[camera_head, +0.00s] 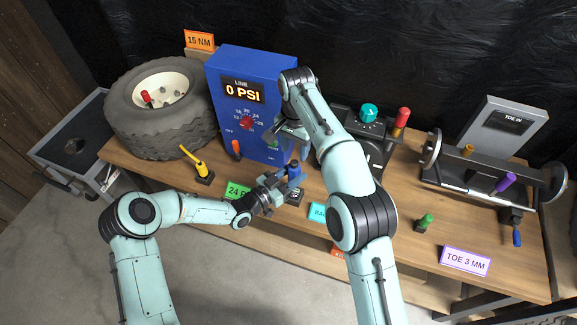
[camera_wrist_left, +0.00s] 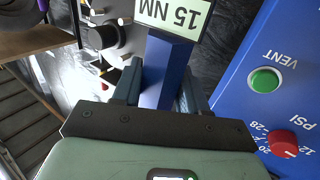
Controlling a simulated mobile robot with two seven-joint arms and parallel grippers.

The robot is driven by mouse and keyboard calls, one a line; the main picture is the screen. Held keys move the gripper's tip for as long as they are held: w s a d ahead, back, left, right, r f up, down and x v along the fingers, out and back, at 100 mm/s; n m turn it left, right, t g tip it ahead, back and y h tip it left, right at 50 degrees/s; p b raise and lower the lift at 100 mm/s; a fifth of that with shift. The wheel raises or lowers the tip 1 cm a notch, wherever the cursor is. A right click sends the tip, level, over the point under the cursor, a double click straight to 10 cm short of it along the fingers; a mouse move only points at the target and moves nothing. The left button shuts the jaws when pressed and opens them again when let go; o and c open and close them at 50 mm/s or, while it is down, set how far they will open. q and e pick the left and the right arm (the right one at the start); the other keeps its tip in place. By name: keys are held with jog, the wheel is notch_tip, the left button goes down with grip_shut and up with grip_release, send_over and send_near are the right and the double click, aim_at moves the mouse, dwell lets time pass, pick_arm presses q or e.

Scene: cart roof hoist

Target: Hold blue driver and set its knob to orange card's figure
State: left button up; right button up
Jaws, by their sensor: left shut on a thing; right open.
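The blue driver (camera_head: 294,168) is held upright by my left gripper (camera_head: 290,182), near the front of the bench below the blue box. In the left wrist view its blue body (camera_wrist_left: 166,75) sits between the two fingers, and its pale green readout (camera_wrist_left: 175,14) shows 15 NM. I cannot make out its knob. The orange card (camera_head: 199,40) at the back left reads 15 NM. My right gripper (camera_head: 287,133) is open in front of the blue box, above and behind the driver; its fingertips are partly hidden.
The blue inflator box (camera_head: 220,110) reads 0 PSI and has a red dial and green VENT button. A tire (camera_head: 150,115) and a yellow-handled tool (camera_head: 196,162) are at left. A gauge (camera_head: 503,130) is at right.

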dwell(0.3)
pick_arm(q)
jog(key=o, duration=1.4)
jog(key=shift+c, duration=0.2)
jog(key=v, duration=1.2)
jog(key=shift+a, duration=0.1)
